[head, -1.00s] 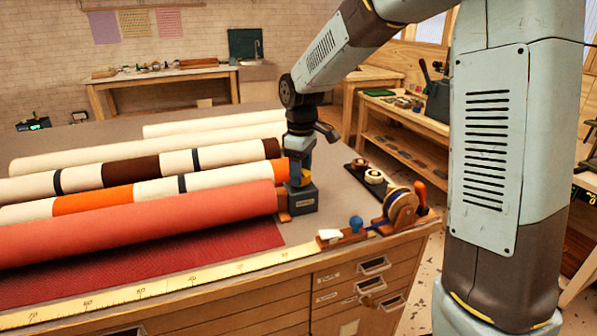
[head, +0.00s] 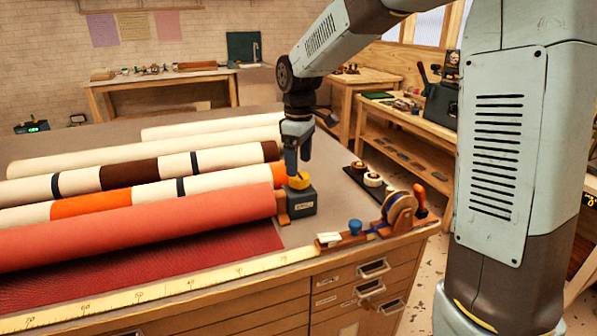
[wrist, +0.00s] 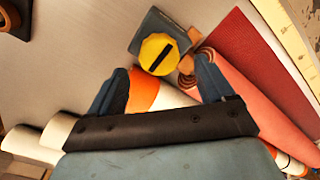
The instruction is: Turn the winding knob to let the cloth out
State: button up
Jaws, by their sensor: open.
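The yellow winding knob (head: 299,181) sits on top of a dark grey box (head: 301,202) at the right end of the coral-red roll (head: 140,225). In the wrist view the knob (wrist: 159,54) is a yellow disc with a black bar across its face. My gripper (head: 297,165) points down just above the knob, its fingers apart. In the wrist view the fingers (wrist: 163,82) are spread wide and empty, with the knob beyond them, seemingly clear of both. Dark red cloth (head: 230,247) lies flat on the table in front of the roll.
Several other rolls lie behind the coral one, including a striped roll (head: 130,169). A yellow measuring tape (head: 170,284) runs along the front edge. A tape dispenser (head: 399,209) stands at the right corner.

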aim_at(301, 176)
notch_tip(301, 176, up, 9)
jog(key=shift+r, duration=0.15)
jog(key=shift+s, duration=0.1)
dwell(0.3)
jog(key=s+d+m+t, duration=0.2)
jog(key=s+d+m, duration=0.4)
jog(key=s+d, duration=0.3)
jog(key=s+d+f+m+t, duration=0.1)
jog(key=s+d+m+t, duration=0.2)
jog(key=s, duration=1.3)
jog(key=d+m, duration=0.3)
jog(key=d, duration=0.2)
jog(key=shift+s+d+f+t, duration=0.15)
jog(key=shift+s+d+t, duration=0.05)
jog(key=shift+d+t, duration=0.15)
